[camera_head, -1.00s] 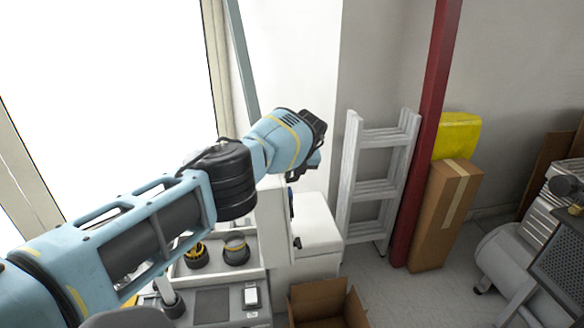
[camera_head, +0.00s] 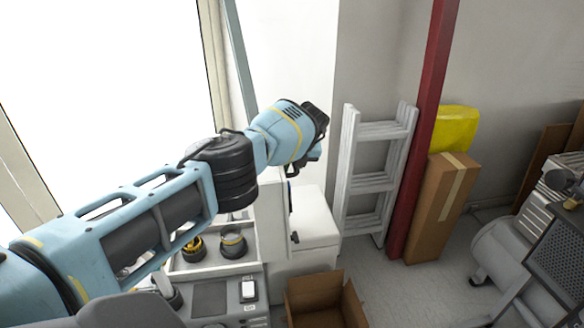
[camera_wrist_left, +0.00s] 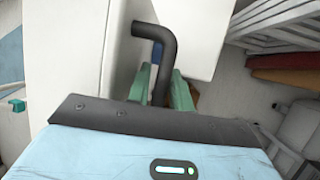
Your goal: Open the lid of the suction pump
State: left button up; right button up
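The suction pump appears to be the white boxy unit (camera_head: 312,232) in the middle of the head view, behind my left arm; I cannot be sure of its identity. An upright white panel (camera_head: 270,222) stands at its left. My left gripper is above and in front of it in the head view, its fingertips hidden behind the wrist. In the left wrist view, the teal fingers of my left gripper (camera_wrist_left: 161,92) stand apart on either side of a dark bent handle (camera_wrist_left: 160,45) beside white surfaces. Whether they grip it is unclear. My right gripper is out of view.
An open cardboard box (camera_head: 325,302) sits on the floor in front. A white folding ladder (camera_head: 372,182), a red post (camera_head: 424,130) and a tall carton (camera_head: 442,208) stand right. A grey compressor (camera_head: 500,255) is at far right. Floor between carton and compressor is clear.

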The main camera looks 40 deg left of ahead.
pick_arm(q)
jog(key=shift+s+d+r+p, duration=0.1)
jog(key=shift+d+r+p, duration=0.1)
jog(key=shift+r+p, duration=0.25)
jog(key=p+v, duration=0.6)
jog(key=shift+r, duration=0.35)
jog(key=shift+d, duration=0.2)
